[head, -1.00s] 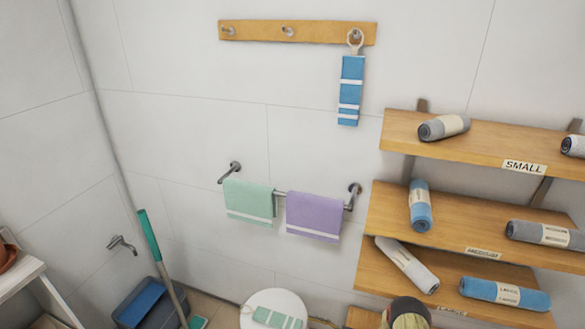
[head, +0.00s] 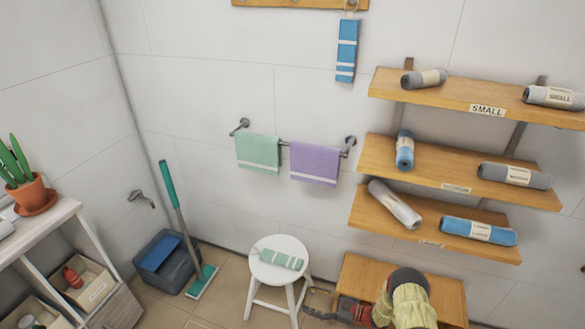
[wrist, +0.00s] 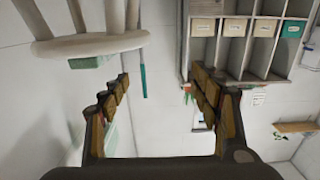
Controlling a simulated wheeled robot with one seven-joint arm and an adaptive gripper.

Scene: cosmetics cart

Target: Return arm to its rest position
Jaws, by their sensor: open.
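My gripper (wrist: 160,98) is in the wrist view with its two fingers spread wide and nothing between them. In the head view my gripper (head: 318,305) is low in the picture, just right of the white stool (head: 278,250); part of it is hidden by my own arm. A folded green towel with pale stripes (head: 281,259) lies on the stool seat, apart from the gripper. The wrist view is upside down and shows the stool (wrist: 95,45) at upper left, with the green towel (wrist: 92,62) partly showing at its seat.
Wooden shelves (head: 455,176) with rolled towels stand at right, close above my arm. A bar holds a green towel (head: 258,153) and a purple towel (head: 315,164). A mop (head: 180,215), a bucket (head: 165,258) and a shelf unit with a potted plant (head: 30,190) are at left.

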